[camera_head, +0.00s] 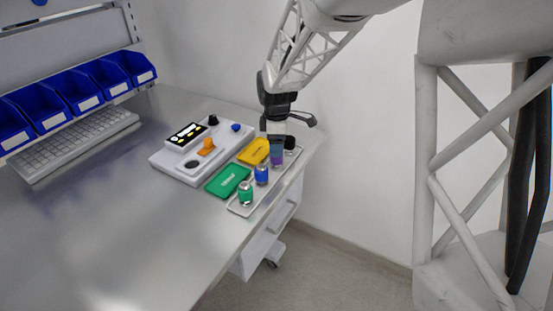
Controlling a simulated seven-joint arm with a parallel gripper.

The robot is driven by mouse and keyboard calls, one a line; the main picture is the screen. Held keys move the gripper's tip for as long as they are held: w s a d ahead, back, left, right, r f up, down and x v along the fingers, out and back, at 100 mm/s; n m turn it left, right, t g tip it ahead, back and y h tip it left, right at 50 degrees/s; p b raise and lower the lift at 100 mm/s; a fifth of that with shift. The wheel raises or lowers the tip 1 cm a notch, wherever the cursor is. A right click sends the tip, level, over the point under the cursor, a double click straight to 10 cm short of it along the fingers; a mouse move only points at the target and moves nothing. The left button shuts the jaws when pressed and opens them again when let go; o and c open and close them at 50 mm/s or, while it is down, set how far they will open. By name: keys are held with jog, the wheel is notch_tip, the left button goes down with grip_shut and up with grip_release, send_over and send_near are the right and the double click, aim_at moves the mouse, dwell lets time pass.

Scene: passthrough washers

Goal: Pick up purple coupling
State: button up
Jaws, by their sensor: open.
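The purple coupling (277,158) stands in the white tray (240,210) near the right edge of the bench. Its upper part looks blue-grey and its lower part purple. In the same row stand a blue coupling (262,175) and a green coupling (245,195), nearer the camera. A black piece (289,143) sits behind the purple one.
A green box (228,181) and a yellow box (254,152) lie left of the tray. A white panel (205,175) with a screen and knobs is further left. A keyboard (75,143) and blue bins (72,90) stand at the back left. The front bench is clear.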

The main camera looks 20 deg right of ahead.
jog(key=shift+a+f, duration=0.1)
jog(key=shift+f, duration=2.1)
jog(key=c, duration=1.1)
jog(key=shift+r, duration=0.1)
jog(key=shift+r, duration=0.45)
jog(key=r, duration=0.2)
jog(key=shift+s+r, duration=0.2)
jog(key=shift+r, duration=0.1)
jog(key=s+r, duration=0.1)
jog(key=s, duration=1.4)
jog(key=shift+s+r, duration=0.15)
jog(key=shift+s, duration=0.2)
jog(key=shift+a, duration=0.1)
